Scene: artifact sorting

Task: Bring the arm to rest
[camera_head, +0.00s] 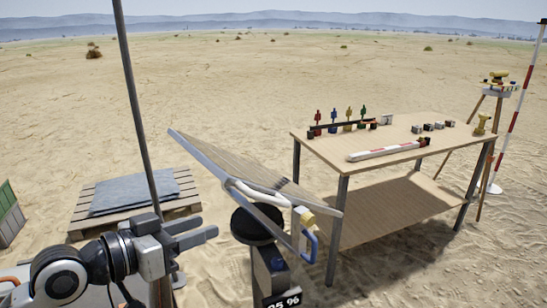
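My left arm comes in from the lower left. Its grey gripper (208,228) points right, with a gap between its two fingers and nothing seen between them. It is in the air, left of a round black top (256,226) on a stand and below a tilted framed board (225,162). My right gripper is not in view.
A dark upright pole (133,100) stands just behind my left gripper. A pallet (177,203) with a grey sheet (133,190) lies behind it. A blue handle (310,246) hangs by the board. A wooden table (337,149) at the right bears several small items.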

